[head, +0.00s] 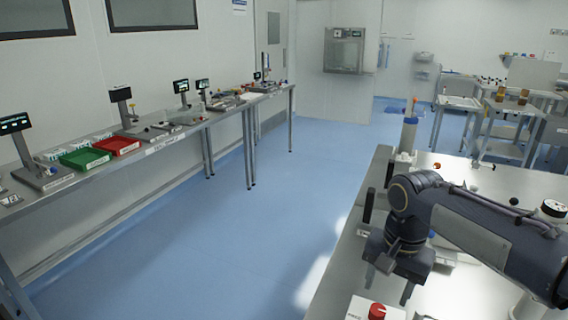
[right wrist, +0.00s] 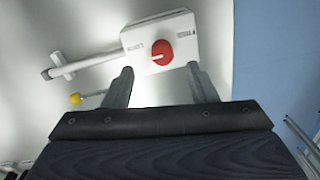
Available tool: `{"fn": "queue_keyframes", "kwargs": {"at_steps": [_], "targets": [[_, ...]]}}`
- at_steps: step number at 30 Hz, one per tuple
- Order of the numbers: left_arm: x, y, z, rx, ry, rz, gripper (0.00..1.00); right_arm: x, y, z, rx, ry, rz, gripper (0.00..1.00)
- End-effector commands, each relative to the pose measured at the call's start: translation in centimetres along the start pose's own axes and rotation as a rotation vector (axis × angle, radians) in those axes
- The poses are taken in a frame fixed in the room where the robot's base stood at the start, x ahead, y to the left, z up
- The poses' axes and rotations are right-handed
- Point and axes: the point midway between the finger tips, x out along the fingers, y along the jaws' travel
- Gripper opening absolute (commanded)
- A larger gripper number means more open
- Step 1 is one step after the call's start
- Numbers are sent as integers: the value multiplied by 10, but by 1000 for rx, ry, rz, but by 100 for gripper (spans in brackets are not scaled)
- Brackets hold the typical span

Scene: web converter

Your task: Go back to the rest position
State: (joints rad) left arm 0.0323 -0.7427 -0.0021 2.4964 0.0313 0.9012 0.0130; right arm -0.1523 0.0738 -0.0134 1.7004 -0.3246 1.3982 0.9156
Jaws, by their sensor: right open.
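My right arm comes in from the right in the head view, over the metal table. My right gripper (head: 396,280) points down over the table's near part, just behind a white box with a red knob (head: 377,311). In the right wrist view the two fingers of the right gripper (right wrist: 162,80) are spread apart with nothing between them. The white box with the red knob (right wrist: 161,50) lies beyond the fingertips in that view. My left gripper shows in neither view.
The metal table (head: 345,250) fills the right side. A bottle with an orange tip (head: 409,133) stands at its far edge. A long bench along the left wall holds a green tray (head: 85,158), a red tray (head: 117,145) and small displays. The blue floor (head: 215,240) between is clear.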

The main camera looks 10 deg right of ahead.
Motion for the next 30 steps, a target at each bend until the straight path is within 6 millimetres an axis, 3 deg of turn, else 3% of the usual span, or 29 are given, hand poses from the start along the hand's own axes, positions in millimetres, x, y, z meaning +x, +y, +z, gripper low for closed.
{"fn": "queue_keyframes", "kwargs": {"at_steps": [7, 12, 15, 19, 30], "targets": [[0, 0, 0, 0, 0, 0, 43, 10, 51, 67, -265, 65, -253, 52], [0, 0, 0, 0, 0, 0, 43, 33, 70, 114, -438, 187, -402, 52], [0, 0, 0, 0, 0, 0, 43, 45, 74, 132, -503, 252, -450, 52], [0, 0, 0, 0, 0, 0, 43, 54, 76, 143, -548, 299, -477, 52], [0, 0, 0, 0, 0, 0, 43, 55, 76, 144, -555, 307, -480, 52]]}}
